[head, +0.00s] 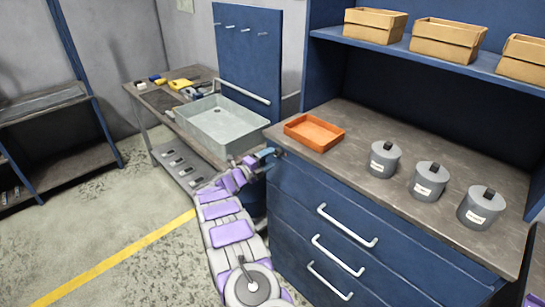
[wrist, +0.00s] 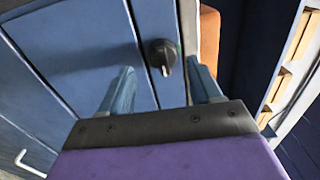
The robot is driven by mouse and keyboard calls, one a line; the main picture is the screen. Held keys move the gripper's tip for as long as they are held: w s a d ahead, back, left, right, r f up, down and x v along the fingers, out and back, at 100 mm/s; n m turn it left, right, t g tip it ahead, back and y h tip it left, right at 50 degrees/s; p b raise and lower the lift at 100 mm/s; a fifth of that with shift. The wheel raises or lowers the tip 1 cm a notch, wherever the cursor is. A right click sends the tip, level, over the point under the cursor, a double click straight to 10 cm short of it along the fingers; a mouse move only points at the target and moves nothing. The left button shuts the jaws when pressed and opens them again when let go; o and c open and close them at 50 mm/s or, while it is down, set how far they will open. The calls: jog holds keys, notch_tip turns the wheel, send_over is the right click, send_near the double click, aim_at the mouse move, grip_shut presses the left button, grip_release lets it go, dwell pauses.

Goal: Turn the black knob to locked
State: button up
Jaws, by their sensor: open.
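The black knob (wrist: 161,52) is round with a raised grip bar and sits on the blue cabinet face in the wrist view. Its bar points roughly down in that picture, with a pale tip. Any lock marking is too small to read. My gripper (wrist: 161,70) is open, with one blue finger on each side of the knob's line of sight. The fingertips appear short of the knob, and I see no contact. In the head view my gripper (head: 266,154) is at the cabinet's left front corner, and the knob cannot be made out there.
The blue drawer cabinet (head: 300,205) has white bar handles. On its top are an orange tray (head: 314,122) and grey lidded canisters (head: 384,160). Cardboard bins (head: 445,38) stand on the shelf above. A grey tub (head: 222,98) sits on the bench to the left.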

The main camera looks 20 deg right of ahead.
jog(key=p+v, duration=0.2)
jog(key=v, duration=1.2)
jog(key=shift+a, duration=0.25)
jog(key=shift+r, duration=0.1)
jog(key=w+a+r+n+t+y, duration=0.7)
jog(key=w+a+r+n+y, duration=0.25)
jog(key=r, duration=0.25)
jog(key=s+a+r+n+g+y, duration=0.1)
jog(key=s+a+r+n+y, duration=0.75)
jog(key=s+n+y, duration=0.2)
jog(key=s+d+f+n+g+h, duration=0.1)
jog(key=s+d+n+g, duration=0.3)
jog(key=s, duration=1.4)
jog(key=s+d+f+n+g+h, duration=0.1)
jog(key=s+d+f+n+g, duration=0.2)
jog(key=s, duration=1.6)
jog(key=s+d+f+n+g+h, duration=0.1)
jog(key=s+d+n+g, duration=0.4)
jog(key=s, duration=1.3)
jog(key=shift+s+f+g, duration=0.15)
jog(key=shift+f+g, duration=0.5)
jog(key=shift+g, duration=0.35)
